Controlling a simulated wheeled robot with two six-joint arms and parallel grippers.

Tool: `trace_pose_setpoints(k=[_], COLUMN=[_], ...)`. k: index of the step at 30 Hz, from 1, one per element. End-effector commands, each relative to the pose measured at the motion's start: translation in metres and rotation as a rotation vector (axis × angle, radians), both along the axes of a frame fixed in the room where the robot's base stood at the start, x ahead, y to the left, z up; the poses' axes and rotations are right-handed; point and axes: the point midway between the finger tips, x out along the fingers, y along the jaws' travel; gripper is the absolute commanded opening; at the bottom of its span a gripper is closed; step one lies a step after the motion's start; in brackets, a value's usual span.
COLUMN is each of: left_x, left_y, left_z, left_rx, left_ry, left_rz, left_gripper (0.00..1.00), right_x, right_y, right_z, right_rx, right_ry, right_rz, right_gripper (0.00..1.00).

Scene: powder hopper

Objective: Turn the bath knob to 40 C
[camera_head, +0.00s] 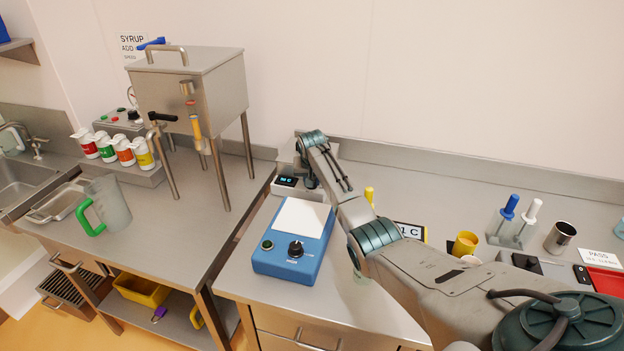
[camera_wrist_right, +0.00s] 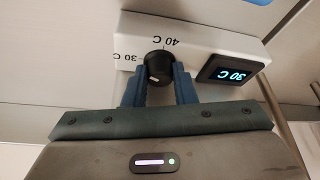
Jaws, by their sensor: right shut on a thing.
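The bath knob (camera_wrist_right: 157,70) is a black round knob on a white panel (camera_wrist_right: 207,45), which shows upside down in the right wrist view. Marks reading 30 C and 40 C stand around the knob, and a small display (camera_wrist_right: 232,75) reads 30 C. A pale mark shows on the knob, but I cannot tell which label it points to. My right gripper (camera_wrist_right: 158,82) is shut on the knob, with a blue finger on each side. In the head view, the bath's display (camera_head: 287,182) shows, and my right arm hides the knob. My left gripper is not in view.
A blue device (camera_head: 292,262) with a black knob and white top stands in front of the bath. A steel hopper (camera_head: 190,90) on legs and several bottles (camera_head: 105,148) stand left. A yellow cup (camera_head: 465,243) and a steel cup (camera_head: 560,238) stand right.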

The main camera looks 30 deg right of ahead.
Motion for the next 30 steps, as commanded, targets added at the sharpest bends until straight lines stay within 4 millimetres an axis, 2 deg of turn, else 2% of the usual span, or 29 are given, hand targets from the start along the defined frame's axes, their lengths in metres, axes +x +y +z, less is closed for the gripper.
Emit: trace_pose_setpoints(k=[10,21,30], left_x=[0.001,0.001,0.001], left_y=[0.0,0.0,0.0], left_z=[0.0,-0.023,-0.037], left_rx=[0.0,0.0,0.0], left_ry=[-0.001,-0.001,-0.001], left_rz=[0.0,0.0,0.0], left_gripper=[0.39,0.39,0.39], right_x=[0.003,0.004,0.005], right_y=[0.002,0.002,0.003], right_z=[0.001,-0.001,0.0], right_rx=[-0.001,-0.002,0.0], right_ry=[-0.002,-0.004,-0.004], right_rz=[-0.313,-0.623,-0.77], right_gripper=[0.01,0.01,0.01])
